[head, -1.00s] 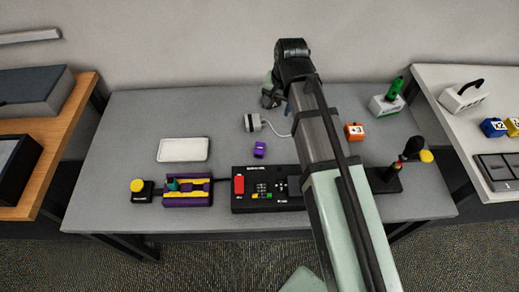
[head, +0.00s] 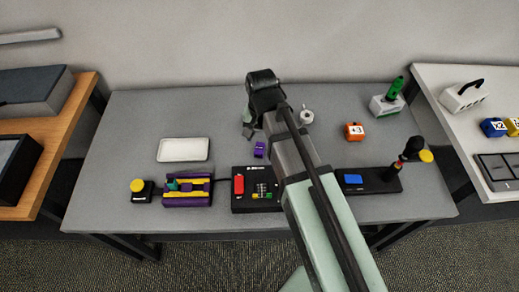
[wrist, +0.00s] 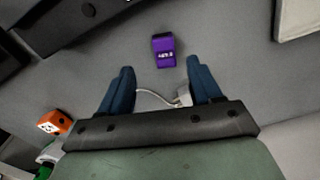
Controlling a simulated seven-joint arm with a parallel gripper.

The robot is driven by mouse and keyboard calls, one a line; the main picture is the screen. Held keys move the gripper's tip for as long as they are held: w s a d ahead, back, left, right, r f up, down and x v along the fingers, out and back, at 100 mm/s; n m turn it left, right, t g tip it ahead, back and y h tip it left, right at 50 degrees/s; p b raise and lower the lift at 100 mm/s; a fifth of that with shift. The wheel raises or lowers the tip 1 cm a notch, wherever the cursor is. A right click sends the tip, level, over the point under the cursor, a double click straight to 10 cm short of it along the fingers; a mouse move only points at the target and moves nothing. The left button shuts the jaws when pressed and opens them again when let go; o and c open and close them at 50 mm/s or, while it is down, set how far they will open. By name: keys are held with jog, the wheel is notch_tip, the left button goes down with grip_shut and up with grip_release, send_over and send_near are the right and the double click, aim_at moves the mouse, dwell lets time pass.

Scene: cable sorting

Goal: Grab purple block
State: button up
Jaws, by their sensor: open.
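The purple block (head: 259,149) lies on the grey table near its middle, behind the black control box. In the wrist view the purple block (wrist: 164,50), with white markings on one face, lies beyond the fingertips, roughly centred between them. My gripper (wrist: 160,80) shows two blue fingers spread apart, with nothing held between them. In the head view my gripper (head: 248,130) is just behind and left of the purple block, above the table, and partly hidden by my arm.
A black control box (head: 240,205) and a purple-yellow device (head: 188,201) stand along the front. A white tray (head: 183,150) lies left. An orange block (head: 354,132) lies right. A white cable (wrist: 152,97) shows between the fingers in the wrist view.

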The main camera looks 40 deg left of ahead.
aim_at(259, 149)
jog(key=shift+s+a+f, duration=0.1)
jog(key=shift+a+f, duration=0.05)
jog(key=shift+f, duration=1.55)
jog(key=shift+a+f, duration=0.15)
jog(key=shift+f, duration=1.55)
jog(key=c, duration=1.1)
jog(key=shift+c, duration=0.2)
